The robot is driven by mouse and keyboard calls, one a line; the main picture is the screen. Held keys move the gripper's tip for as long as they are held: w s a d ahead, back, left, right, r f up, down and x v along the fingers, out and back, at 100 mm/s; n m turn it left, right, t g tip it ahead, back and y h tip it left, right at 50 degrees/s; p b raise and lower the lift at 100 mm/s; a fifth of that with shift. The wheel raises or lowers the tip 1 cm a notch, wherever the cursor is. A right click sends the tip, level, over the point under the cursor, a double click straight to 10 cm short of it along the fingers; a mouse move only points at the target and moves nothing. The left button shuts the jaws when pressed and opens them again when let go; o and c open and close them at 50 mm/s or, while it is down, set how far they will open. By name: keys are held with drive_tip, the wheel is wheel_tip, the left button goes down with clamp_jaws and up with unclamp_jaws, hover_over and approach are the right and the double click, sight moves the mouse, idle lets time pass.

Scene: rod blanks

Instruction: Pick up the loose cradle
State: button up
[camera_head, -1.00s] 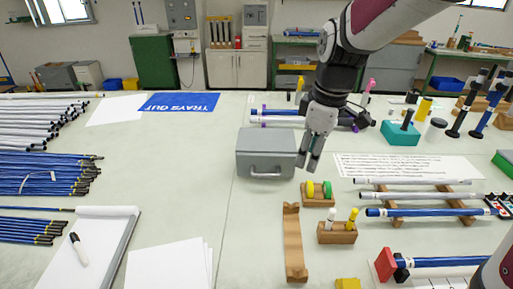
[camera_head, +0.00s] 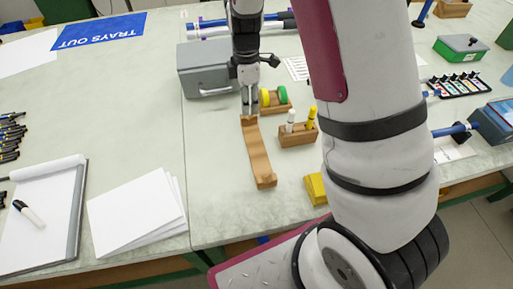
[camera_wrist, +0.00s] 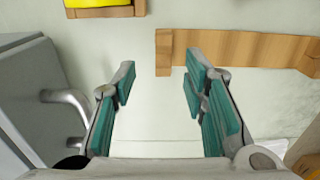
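The loose cradle (camera_head: 259,160) is a long, light-brown wooden piece lying flat and alone on the pale table. In the wrist view the cradle (camera_wrist: 262,48) runs off to the right, its thicker end block between the two fingertips in the picture. My gripper (camera_head: 248,108) points down at the cradle's far end in the head view. In the wrist view my gripper (camera_wrist: 160,78) is open and empty, with teal pads apart. Its right finger overlaps part of the cradle; I cannot tell the height gap.
A grey metal box (camera_head: 205,72) with a handle stands close left of my gripper. A wooden holder with yellow and green rolls (camera_head: 275,101) and a marker block (camera_head: 298,135) are close right. A yellow block (camera_head: 316,189) sits near the front edge.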

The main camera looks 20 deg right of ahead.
sight(249, 118)
drive_tip(key=shift+s+f, duration=0.2)
drive_tip(key=shift+f, duration=2.75)
drive_tip(key=shift+c, duration=0.6)
clamp_jaws()
